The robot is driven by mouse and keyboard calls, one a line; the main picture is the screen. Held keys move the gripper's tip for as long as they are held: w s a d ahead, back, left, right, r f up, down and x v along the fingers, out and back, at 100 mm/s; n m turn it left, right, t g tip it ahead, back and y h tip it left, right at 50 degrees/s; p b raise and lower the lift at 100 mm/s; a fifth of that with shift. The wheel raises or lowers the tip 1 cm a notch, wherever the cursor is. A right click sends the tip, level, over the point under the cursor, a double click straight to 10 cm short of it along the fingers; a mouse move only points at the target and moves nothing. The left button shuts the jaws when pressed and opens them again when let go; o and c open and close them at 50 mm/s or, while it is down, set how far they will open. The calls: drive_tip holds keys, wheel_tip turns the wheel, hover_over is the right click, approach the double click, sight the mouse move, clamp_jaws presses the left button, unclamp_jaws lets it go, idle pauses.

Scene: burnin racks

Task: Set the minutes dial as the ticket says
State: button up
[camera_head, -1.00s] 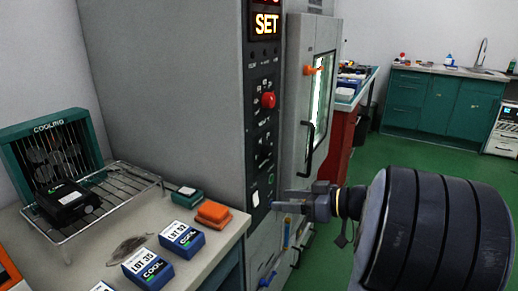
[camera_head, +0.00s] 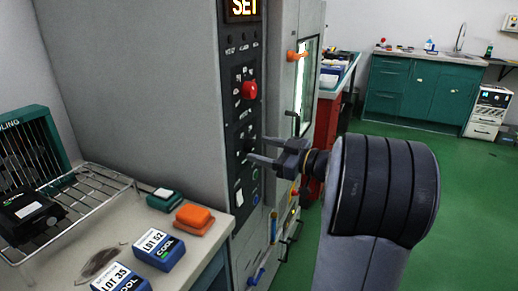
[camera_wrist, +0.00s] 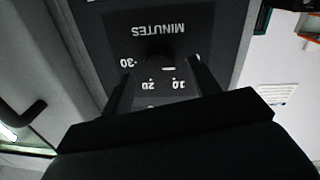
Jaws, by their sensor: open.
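The minutes dial (camera_wrist: 158,58) shows as a dark, dim knob in the wrist view, on a black panel whose label MINUTES (camera_wrist: 160,29) appears upside down. Marks 30, 20 and 10 are printed beside it; its pointer is too dark to read. My gripper (camera_wrist: 162,72) is open, one finger on each side of the dial, with no clear contact. In the head view my gripper (camera_head: 256,151) is at the cabinet's front panel (camera_head: 240,165), level with the middle dial area, which its fingers partly cover. I cannot identify a ticket in these views.
A red knob (camera_head: 249,90) sits above my gripper and a white switch (camera_head: 239,197) below it. An orange handle (camera_head: 297,55) juts from the cabinet to the right. The bench (camera_head: 190,240) at left holds blue boxes, an orange block and a wire rack (camera_head: 95,190). Green floor is free at right.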

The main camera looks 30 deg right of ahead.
drive_tip(key=shift+x, duration=0.85)
drive_tip(key=c, duration=1)
